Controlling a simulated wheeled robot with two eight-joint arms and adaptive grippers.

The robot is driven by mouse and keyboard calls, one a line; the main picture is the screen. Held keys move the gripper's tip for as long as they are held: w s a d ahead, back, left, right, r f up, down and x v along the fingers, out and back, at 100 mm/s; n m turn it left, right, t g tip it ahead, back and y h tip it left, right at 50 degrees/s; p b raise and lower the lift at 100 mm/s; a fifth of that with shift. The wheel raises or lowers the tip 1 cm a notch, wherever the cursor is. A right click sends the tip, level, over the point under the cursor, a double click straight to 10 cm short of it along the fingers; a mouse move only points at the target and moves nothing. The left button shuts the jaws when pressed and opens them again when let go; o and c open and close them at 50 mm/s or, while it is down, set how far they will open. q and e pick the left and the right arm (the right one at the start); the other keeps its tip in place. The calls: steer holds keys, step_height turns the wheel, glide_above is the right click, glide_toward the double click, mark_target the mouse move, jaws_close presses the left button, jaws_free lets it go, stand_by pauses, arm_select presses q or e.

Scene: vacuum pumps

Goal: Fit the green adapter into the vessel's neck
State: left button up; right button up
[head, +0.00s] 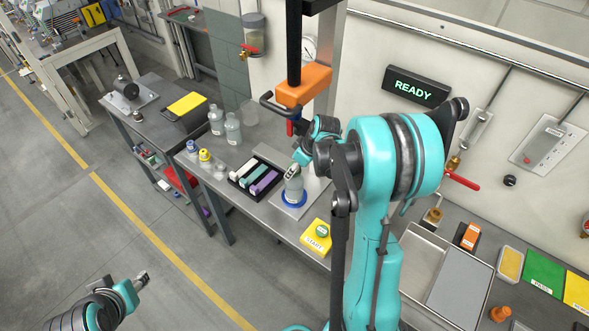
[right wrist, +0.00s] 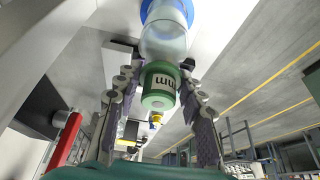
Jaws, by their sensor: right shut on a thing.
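The vessel is clear, standing upright in a blue ring on a pale plate in the head view (head: 294,190). In the right wrist view the vessel (right wrist: 164,40) shows with its neck toward my gripper. My right gripper (head: 293,171) is at the top of the vessel. In the head view the gripper hides the adapter. My left gripper (head: 141,278) is over the floor, away from the bench, too small to read.
A black tray (head: 243,187) with white, teal and purple pieces is left of the vessel. A yellow START button box (head: 317,237) is in front. An orange hoist block (head: 303,86) hangs close behind. Clear bottles (head: 233,130) stand further left. A metal tray (head: 448,280) is right.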

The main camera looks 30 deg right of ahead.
steer(key=o, duration=1.3)
steer(key=shift+c, duration=0.2)
steer(key=v, duration=1.2)
steer(key=shift+a, duration=0.1)
steer(key=s+a+f+m+t+h+b, duration=0.2)
steer(key=s+a+f+m+b, duration=0.3)
steer(key=s+a+f+b, duration=0.9)
steer(key=a+t+b, duration=0.1)
steer(key=a+b, duration=0.1)
steer(key=a, duration=0.1)
steer(key=shift+s+a+f, duration=0.15)
steer(key=shift+s, duration=0.15)
